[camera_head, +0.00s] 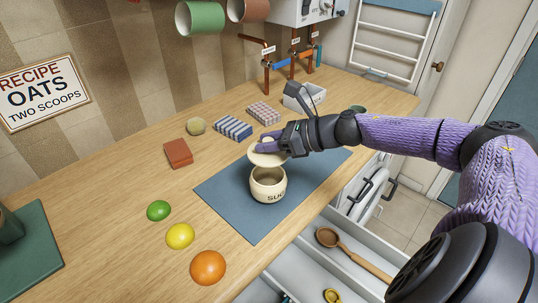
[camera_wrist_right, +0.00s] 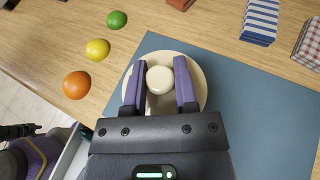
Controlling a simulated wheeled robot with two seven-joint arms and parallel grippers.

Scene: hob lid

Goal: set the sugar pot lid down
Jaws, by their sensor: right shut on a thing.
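The sugar pot (camera_head: 268,187) is cream with dark lettering. My right gripper (camera_head: 277,143) is shut on the lid. In the right wrist view the two purple fingers (camera_wrist_right: 160,83) stand either side of the lid's round knob (camera_wrist_right: 160,79), with the lid's disc (camera_wrist_right: 199,76) beneath. The pot is hidden in that view. My left gripper is not in view.
A green lime (camera_head: 158,210), yellow lemon (camera_head: 180,236) and orange (camera_head: 208,267) lie left of the mat. A red-brown block (camera_head: 178,153) and striped cloths (camera_head: 232,128) lie behind. An open drawer (camera_head: 311,262) with a wooden spoon (camera_head: 350,252) sits below the front edge.

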